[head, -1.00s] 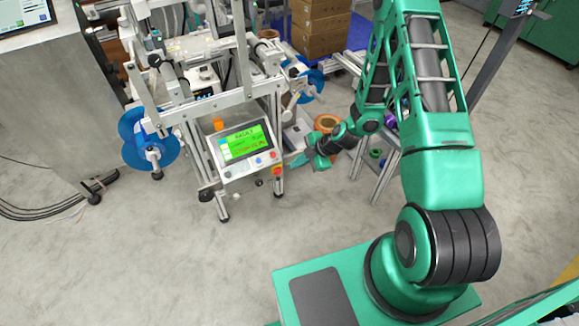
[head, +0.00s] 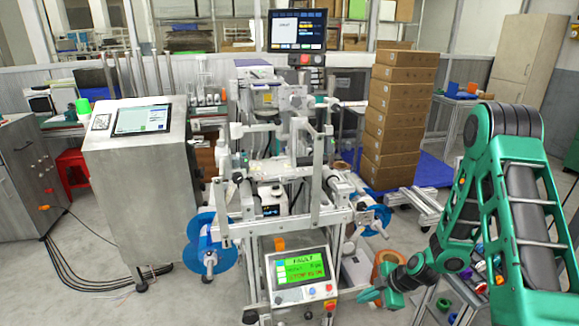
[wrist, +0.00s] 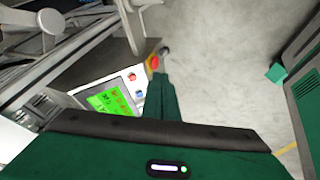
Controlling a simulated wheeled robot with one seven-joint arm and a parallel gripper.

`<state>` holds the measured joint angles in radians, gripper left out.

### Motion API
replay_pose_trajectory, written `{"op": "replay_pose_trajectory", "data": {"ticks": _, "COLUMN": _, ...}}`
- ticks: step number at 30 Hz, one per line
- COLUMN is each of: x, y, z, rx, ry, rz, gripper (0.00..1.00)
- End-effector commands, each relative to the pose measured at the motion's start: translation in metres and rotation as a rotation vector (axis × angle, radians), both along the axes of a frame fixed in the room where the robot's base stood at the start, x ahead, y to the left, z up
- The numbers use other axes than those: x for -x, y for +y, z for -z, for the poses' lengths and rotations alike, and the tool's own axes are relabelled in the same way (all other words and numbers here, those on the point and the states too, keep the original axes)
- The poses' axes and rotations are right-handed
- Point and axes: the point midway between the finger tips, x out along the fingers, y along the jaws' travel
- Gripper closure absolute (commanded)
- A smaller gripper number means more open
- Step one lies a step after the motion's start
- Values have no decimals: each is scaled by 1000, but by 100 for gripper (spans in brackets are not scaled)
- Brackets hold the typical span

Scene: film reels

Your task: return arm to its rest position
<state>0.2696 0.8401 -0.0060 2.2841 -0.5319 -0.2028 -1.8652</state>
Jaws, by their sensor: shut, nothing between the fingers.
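My gripper (head: 371,296) hangs at the end of my green arm, low and just right of the machine's control panel (head: 301,279). In the wrist view my gripper (wrist: 163,82) points out past the same panel (wrist: 112,100), with its fingers together and nothing between them. My arm is folded, with its elbow high at the right of the head view and the forearm reaching down and left. The panel's green screen reads FAULT. I cannot tell the exact gap between my gripper and the panel.
A film reel machine (head: 262,190) with blue reels (head: 212,241) stands in the middle. Stacked boxes (head: 392,125) stand behind on a blue pallet. A steel cabinet (head: 142,190) is at left. Floor in front left is clear.

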Motion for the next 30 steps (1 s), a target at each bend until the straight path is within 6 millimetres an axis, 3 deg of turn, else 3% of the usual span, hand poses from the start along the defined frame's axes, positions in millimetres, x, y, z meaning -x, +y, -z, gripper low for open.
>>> {"op": "replay_pose_trajectory", "data": {"ticks": 1, "x": 1, "y": -9, "z": -17, "rx": 11, "ry": 22, "rz": 31, "gripper": 100}}
{"op": "replay_pose_trajectory", "data": {"ticks": 7, "x": 20, "y": -43, "z": -73, "rx": 48, "ry": 154, "rz": 209, "gripper": 100}}
{"op": "replay_pose_trajectory", "data": {"ticks": 14, "x": 55, "y": -81, "z": -137, "rx": 86, "ry": 286, "rz": 469, "gripper": 100}}
{"op": "replay_pose_trajectory", "data": {"ticks": 23, "x": 119, "y": -122, "z": -217, "rx": 108, "ry": 423, "rz": 880, "gripper": 100}}
{"op": "replay_pose_trajectory", "data": {"ticks": 30, "x": 184, "y": -143, "z": -273, "rx": 83, "ry": 510, "rz": 1250, "gripper": 100}}
